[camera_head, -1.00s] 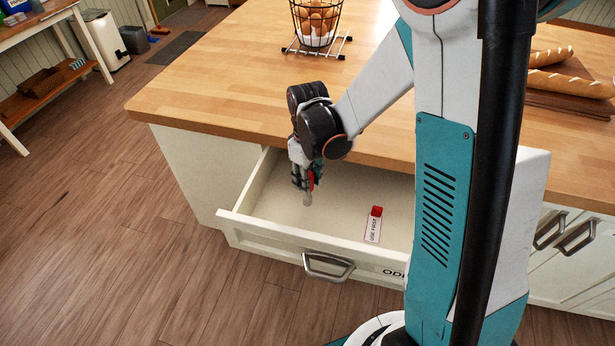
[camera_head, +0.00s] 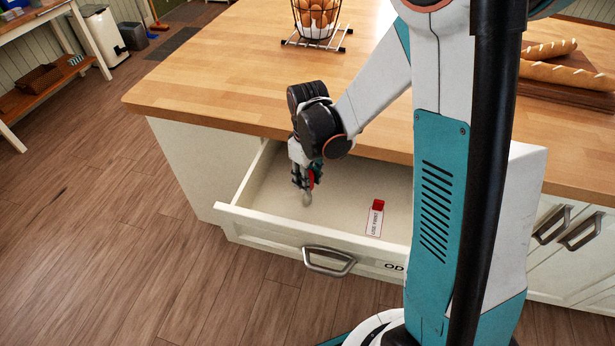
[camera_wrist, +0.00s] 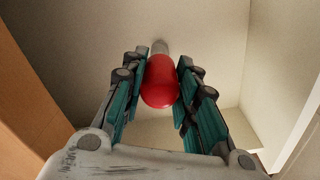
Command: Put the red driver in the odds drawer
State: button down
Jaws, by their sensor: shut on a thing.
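The red driver shows in the wrist view as a rounded red handle (camera_wrist: 161,84) with a grey shaft beyond it, between the two fingers. My gripper (camera_wrist: 160,90) is shut on the handle. In the head view my gripper (camera_head: 306,182) points down inside the open drawer (camera_head: 232,214), near its left side, with a bit of red showing and the grey shaft end below. The drawer's front carries a partly hidden label starting "OD". I cannot tell whether the driver's tip touches the drawer floor.
A small red-and-white tag (camera_head: 375,218) with printed text lies in the drawer, right of my gripper. The wooden countertop (camera_head: 220,75) overhangs the drawer's back. A wire egg basket (camera_head: 316,18) and bread loaves (camera_head: 568,78) stand on top. Much of the drawer floor is clear.

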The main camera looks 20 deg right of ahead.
jog(key=shift+f, duration=0.35)
jog(key=c, duration=1.2)
grip_release()
notch_tip(320, 180, up, 12)
jog(key=shift+r, duration=0.1)
jog(key=s+r+m+t, duration=0.2)
jog(key=s, duration=0.3)
jog(key=s+r+m+t, duration=0.2)
jog(key=s+r, duration=0.1)
jog(key=s, duration=0.2)
jog(key=s+r+m+t, duration=0.2)
jog(key=s+r+t, duration=0.1)
jog(key=s, duration=0.2)
jog(key=shift+r, duration=0.1)
